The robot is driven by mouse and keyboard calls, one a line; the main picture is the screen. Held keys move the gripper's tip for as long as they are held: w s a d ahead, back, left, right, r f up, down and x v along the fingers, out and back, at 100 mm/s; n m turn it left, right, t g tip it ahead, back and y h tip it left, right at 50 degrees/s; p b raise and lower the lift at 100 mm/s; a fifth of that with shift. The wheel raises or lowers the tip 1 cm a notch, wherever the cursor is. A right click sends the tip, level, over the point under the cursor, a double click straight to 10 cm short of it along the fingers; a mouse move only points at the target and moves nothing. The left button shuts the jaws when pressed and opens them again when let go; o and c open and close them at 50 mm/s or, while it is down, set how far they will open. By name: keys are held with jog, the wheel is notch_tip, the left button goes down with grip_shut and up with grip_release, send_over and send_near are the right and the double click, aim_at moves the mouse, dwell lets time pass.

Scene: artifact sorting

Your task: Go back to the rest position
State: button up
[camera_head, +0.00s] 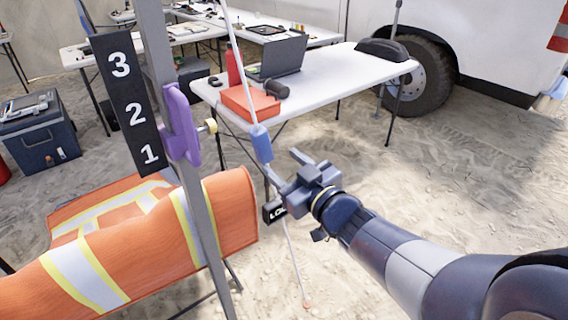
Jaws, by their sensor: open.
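My gripper (284,166) is at the end of my arm, which reaches in from the lower right. Its fingers are open and point up and left, in mid-air over the sand. I cannot tell whether the fingers touch the cord or the cylinder. A black tag (274,211) with white letters, partly hidden, hangs below the gripper.
A grey post (205,230) with a black 3-2-1 board (125,105) and a purple clamp (182,125) stands at left. An orange vest (150,235) lies behind it. A white table (335,85) holds a laptop (280,57) and an orange box (250,104). Open sand lies right.

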aim_at(260, 150)
jog(key=x, duration=1.1)
jog(key=shift+d+f+b, duration=0.1)
jog(key=shift+f+b, duration=0.3)
jog(key=shift+f, duration=0.25)
jog(key=shift+w+d+f, duration=0.1)
jog(key=shift+d+f, duration=0.05)
jog(key=shift+f, duration=0.5)
